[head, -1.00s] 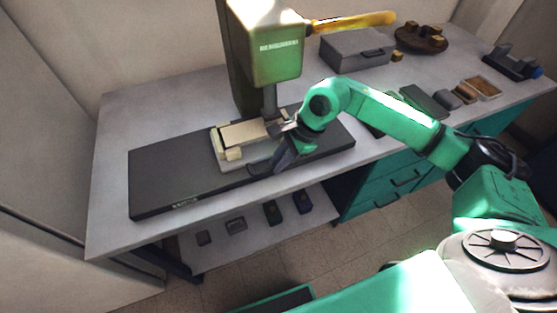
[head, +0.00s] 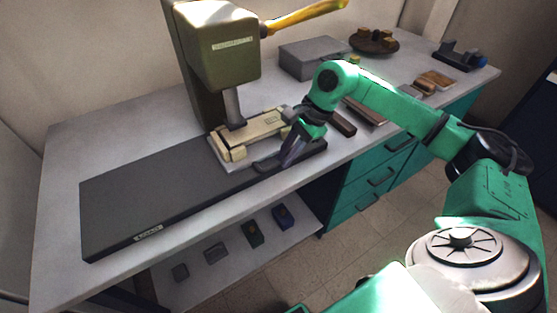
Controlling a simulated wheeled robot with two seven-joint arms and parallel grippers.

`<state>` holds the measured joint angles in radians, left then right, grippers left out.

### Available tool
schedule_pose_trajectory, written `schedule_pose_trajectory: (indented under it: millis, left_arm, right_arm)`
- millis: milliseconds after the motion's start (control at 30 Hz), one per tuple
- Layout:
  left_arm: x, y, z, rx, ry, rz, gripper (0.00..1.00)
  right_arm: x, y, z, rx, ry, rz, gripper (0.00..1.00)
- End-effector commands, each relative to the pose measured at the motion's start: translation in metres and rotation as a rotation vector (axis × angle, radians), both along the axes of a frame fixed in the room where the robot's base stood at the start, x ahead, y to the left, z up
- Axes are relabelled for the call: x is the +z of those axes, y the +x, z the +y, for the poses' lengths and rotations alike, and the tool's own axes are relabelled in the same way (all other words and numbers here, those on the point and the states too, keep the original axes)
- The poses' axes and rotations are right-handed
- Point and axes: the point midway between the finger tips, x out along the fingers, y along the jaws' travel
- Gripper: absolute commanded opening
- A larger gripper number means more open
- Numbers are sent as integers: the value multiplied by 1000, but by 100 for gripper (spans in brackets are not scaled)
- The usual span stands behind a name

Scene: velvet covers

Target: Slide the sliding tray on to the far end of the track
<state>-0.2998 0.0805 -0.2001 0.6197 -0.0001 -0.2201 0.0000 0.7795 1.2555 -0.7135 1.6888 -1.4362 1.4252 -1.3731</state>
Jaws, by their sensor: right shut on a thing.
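The sliding tray (head: 225,164) is a pale plate carrying a cream block and sits on the long dark track (head: 150,202). It stands near the track's right end, with a short stretch of track showing beyond it. My right gripper (head: 274,163) is at the tray's front right side, shut on what looks like its dark handle. The fingers partly hide the handle. My left gripper is not in view.
A green press (head: 218,55) with a yellow lever (head: 305,15) stands behind the track, its ram above the tray's left part. A grey case (head: 310,58) and a round brown tray (head: 374,46) stand further right. The track's left part is bare.

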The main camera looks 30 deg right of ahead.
Motion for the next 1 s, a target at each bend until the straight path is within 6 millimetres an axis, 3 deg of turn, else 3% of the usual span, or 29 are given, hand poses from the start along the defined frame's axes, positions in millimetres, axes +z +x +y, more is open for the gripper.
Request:
schedule_pose_trajectory:
  millis: [100, 133, 200, 567, 667, 1000]
  left_arm:
    - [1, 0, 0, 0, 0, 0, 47]
    - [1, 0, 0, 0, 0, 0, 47]
    - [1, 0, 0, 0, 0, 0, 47]
    - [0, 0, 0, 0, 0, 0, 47]
    - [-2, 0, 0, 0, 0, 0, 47]
    - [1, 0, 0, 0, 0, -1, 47]
  right_arm:
    - [1, 1, -3, -6, -7, -3, 0]
    - [1, 1, -3, -6, -7, -3, 29]
    - [1, 1, -3, -6, -7, -3, 47]
    - [5, 1, -3, -5, -4, -4, 47]
    - [20, -1, -10, -6, -4, -7, 47]
    - [110, -14, -49, -6, -2, -9, 47]
